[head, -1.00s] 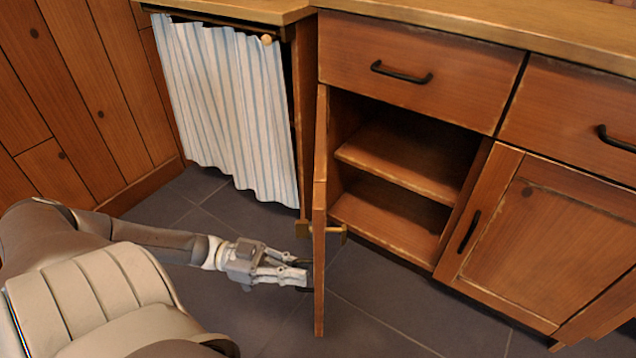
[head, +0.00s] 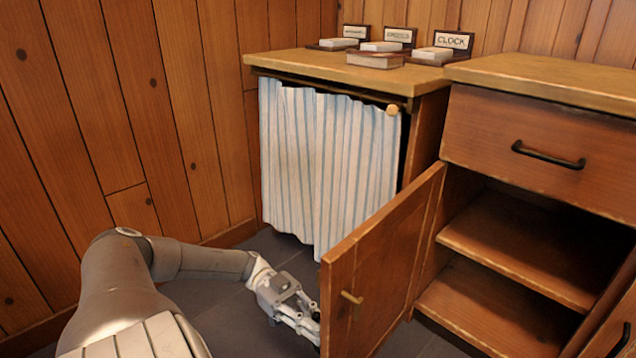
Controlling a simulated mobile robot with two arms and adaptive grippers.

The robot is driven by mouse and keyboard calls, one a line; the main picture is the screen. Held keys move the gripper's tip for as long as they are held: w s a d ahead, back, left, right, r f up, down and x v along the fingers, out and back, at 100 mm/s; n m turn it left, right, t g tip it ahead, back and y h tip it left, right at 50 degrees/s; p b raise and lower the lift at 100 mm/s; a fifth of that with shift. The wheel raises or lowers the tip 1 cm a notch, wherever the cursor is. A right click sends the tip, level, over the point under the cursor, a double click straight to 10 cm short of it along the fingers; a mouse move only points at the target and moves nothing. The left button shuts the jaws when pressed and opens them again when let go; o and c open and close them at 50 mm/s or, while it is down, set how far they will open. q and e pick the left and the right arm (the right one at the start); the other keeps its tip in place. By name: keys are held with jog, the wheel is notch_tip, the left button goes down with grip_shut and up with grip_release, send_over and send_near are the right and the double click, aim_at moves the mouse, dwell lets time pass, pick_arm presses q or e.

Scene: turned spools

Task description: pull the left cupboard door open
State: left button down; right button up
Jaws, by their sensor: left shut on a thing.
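The left cupboard door (head: 385,275) is wooden and stands wide open, swung out to the left, its inner face toward me. A small brass catch (head: 352,298) sits on that face near the free edge. The cupboard inside shows a wooden shelf (head: 530,245) and looks empty. My left gripper (head: 312,325) is low on the outer side of the door, at its free edge, shut on the door's handle. The handle and the fingertips are mostly hidden behind the door edge. My right gripper is not in view.
A striped curtain (head: 325,165) hangs left of the cupboard, close behind the door. A wood-panelled wall (head: 130,110) bounds the left. A drawer (head: 545,150) with a black handle is above the opening. Boxes and labelled signs (head: 400,50) stand on the counter.

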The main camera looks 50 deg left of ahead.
pick_arm(q)
jog(key=shift+f, duration=0.1)
jog(key=c, duration=1.5)
grip_release()
jog(key=shift+a, duration=0.1)
jog(key=shift+s+a, duration=0.25)
jog(key=shift+a, duration=1.6)
jog(key=shift+s+a, duration=0.2)
jog(key=shift+a, duration=1.6)
